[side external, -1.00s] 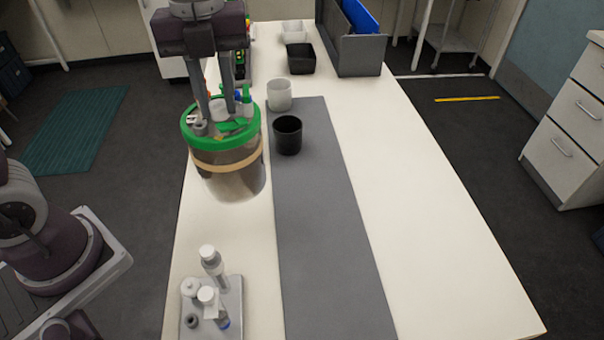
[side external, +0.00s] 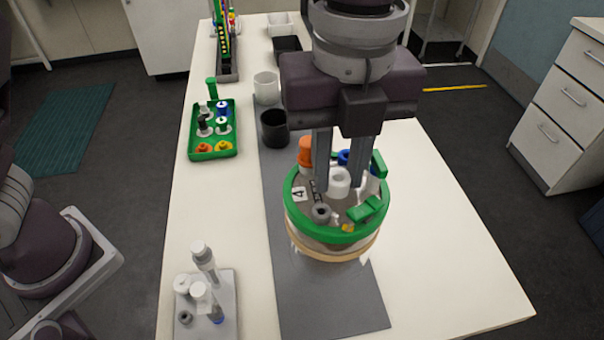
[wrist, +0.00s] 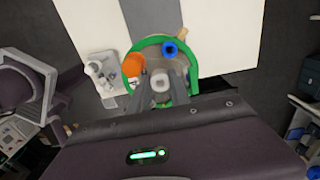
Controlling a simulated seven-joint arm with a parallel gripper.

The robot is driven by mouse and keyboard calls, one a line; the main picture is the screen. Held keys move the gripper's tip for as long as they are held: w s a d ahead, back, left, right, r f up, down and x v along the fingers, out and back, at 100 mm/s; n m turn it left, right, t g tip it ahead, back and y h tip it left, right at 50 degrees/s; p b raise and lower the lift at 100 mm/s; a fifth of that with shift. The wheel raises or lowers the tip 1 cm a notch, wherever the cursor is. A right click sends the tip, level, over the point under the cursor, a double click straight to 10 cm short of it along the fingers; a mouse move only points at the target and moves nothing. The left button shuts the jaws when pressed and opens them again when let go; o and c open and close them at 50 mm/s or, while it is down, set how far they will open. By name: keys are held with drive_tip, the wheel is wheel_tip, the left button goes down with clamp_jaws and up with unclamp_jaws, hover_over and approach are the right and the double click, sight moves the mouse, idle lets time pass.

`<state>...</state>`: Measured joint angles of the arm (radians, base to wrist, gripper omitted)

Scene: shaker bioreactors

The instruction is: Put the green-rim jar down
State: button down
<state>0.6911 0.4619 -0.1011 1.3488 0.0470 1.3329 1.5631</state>
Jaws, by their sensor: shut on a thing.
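The green-rim jar (side external: 336,233) has a green ring around its lid, a tan band below and a lid crowded with ports, caps and a label reading 4. It is upright over the grey mat (side external: 335,300); I cannot tell whether its base touches the mat. My gripper (side external: 339,183) points down at the lid, its two fingers on either side of the white central port (side external: 338,182). In the wrist view, the green rim (wrist: 133,65), orange cap (wrist: 133,65) and blue ring port (wrist: 169,47) show beyond my gripper (wrist: 161,92).
A green tray (side external: 194,145) with small parts stands on the bench at left. A black cup (side external: 275,128) and white cup (side external: 266,88) stand behind the jar. A grey rack with bottles (side external: 229,285) is at front left. The white bench right of the mat (side external: 450,250) is clear.

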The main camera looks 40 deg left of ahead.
drive_tip(key=f, duration=1)
drive_tip(key=shift+d, duration=0.2)
drive_tip(key=c, duration=1.2)
unclamp_jaws()
drive_tip(key=shift+s+f, duration=0.1)
drive_tip(key=shift+f, duration=0.05)
wheel_tip(320, 180, up, 12)
drive_tip(key=shift+r, duration=0.15)
